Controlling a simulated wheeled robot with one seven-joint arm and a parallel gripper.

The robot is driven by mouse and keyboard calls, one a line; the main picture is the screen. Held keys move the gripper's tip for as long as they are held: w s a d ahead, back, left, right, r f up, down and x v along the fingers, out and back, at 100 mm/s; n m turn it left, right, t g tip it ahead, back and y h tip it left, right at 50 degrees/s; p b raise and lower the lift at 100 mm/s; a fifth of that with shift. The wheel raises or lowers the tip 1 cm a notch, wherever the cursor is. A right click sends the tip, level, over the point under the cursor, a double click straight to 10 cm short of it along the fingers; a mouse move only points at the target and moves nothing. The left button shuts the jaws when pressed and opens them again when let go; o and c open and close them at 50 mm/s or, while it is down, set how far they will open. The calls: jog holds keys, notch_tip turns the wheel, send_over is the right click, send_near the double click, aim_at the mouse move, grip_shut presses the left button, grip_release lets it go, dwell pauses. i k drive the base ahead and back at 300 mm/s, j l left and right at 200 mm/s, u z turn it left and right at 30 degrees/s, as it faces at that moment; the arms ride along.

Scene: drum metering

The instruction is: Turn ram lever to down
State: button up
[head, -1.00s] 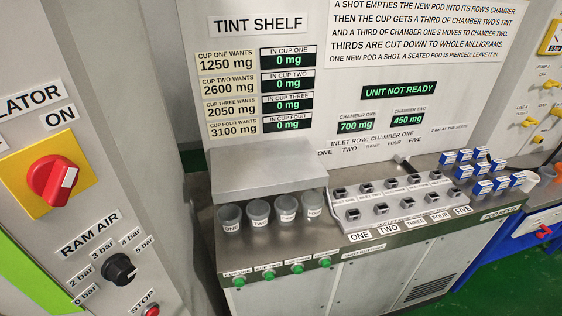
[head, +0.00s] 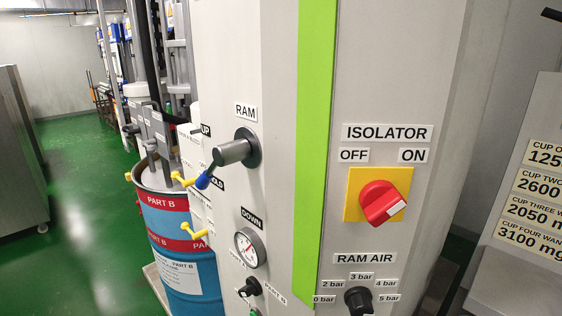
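The ram lever (head: 236,151) is on the grey cabinet, under the RAM sign (head: 245,112). It has a dark grey hub and a thin arm slanting down and left to a blue tip (head: 203,181). The tip is beside the partly covered HOLD label (head: 216,182). The UP label (head: 206,131) is above it, and the DOWN label (head: 251,218) is below and to the right. My gripper is not in view.
A pressure gauge (head: 250,248) and a small black knob (head: 250,288) are below the lever. A red isolator switch (head: 384,203) and the RAM AIR knob (head: 358,299) are to the right. A blue and red PART B drum (head: 182,240) stands left. Green floor is open further left.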

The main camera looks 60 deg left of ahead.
aim_at(226, 153)
jog(key=u, duration=1.65)
